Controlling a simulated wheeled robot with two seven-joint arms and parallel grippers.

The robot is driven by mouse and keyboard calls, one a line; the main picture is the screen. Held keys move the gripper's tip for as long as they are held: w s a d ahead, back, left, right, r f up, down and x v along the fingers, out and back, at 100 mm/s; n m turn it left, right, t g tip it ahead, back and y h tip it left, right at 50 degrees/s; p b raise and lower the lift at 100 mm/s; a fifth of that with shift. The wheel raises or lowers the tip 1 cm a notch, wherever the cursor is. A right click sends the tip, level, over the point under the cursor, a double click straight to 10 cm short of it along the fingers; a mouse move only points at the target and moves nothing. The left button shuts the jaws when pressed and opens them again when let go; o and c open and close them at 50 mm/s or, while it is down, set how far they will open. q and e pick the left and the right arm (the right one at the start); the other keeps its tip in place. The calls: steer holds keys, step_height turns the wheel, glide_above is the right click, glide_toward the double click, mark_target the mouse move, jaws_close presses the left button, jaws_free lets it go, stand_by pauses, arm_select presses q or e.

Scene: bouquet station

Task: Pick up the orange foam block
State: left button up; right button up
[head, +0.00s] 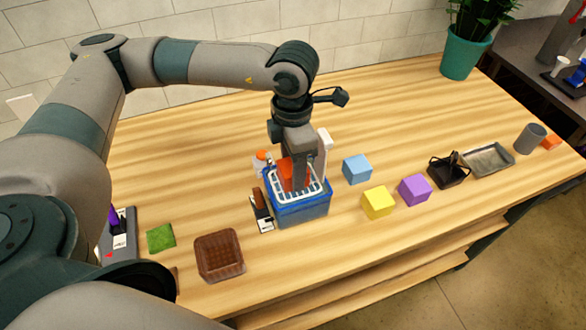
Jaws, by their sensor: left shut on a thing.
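The orange foam block (287,172) is between the fingers of my left gripper (297,178), which is shut on it. The gripper points down over a blue basket (300,211) with a white rim. The block is at about the height of the rim; I cannot tell whether it touches the basket. The gripper hides part of the block. My right gripper is not in view.
Right of the basket are a blue block (357,169), a yellow block (377,202) and a purple block (414,189). A black caddy (448,170) and a grey tray (487,159) lie farther right. A brown basket (218,254) and a green square (160,237) are left.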

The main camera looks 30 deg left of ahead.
arm_select(q)
step_height(320, 180, up, 9)
steer(key=b, duration=0.3)
steer(key=shift+r, duration=0.45)
steer(key=shift+f, duration=0.1)
